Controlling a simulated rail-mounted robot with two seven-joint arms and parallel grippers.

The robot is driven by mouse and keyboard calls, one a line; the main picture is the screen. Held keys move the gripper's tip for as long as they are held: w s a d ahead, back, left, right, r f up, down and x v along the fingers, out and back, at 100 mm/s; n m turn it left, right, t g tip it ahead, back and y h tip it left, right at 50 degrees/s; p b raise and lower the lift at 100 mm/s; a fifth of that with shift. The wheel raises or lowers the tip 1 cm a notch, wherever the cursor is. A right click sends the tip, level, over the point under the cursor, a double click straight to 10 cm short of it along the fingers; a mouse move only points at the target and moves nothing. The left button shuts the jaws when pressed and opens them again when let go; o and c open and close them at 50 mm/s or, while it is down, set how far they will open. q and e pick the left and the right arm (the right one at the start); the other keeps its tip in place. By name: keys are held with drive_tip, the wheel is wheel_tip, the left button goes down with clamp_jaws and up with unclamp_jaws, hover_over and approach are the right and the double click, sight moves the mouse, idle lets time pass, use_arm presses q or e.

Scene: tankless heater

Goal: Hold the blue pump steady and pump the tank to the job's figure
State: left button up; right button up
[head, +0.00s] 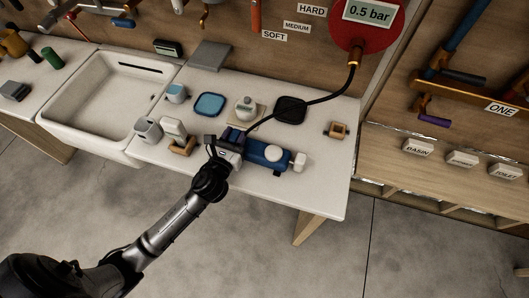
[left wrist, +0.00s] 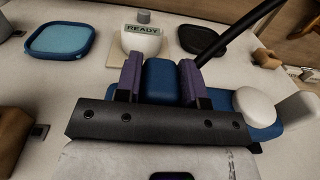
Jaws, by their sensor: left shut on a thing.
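The blue pump (head: 268,157) lies on the white counter, with a round white knob on top and a white block at its right end. My left gripper (head: 235,138) is shut on the pump's left part. In the left wrist view, its purple fingers sit on both sides of a blue section of the pump (left wrist: 161,80). A black hose runs from near the pump up to a red round gauge (head: 367,25) reading "0.5 bar". A white device marked "READY" (left wrist: 141,36) stands just behind the gripper. My right gripper is not in view.
A blue tray (head: 209,104) and a black square pad (head: 290,110) lie behind the pump. White and wooden pieces (head: 174,131) stand close to the left. A wooden block (head: 338,130) stands to the right. A sink (head: 110,98) is at the left. Wall labels read HARD, MEDIUM and SOFT.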

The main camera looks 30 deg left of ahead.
use_arm(q)
drive_tip(key=c, duration=0.3)
idle(1.1)
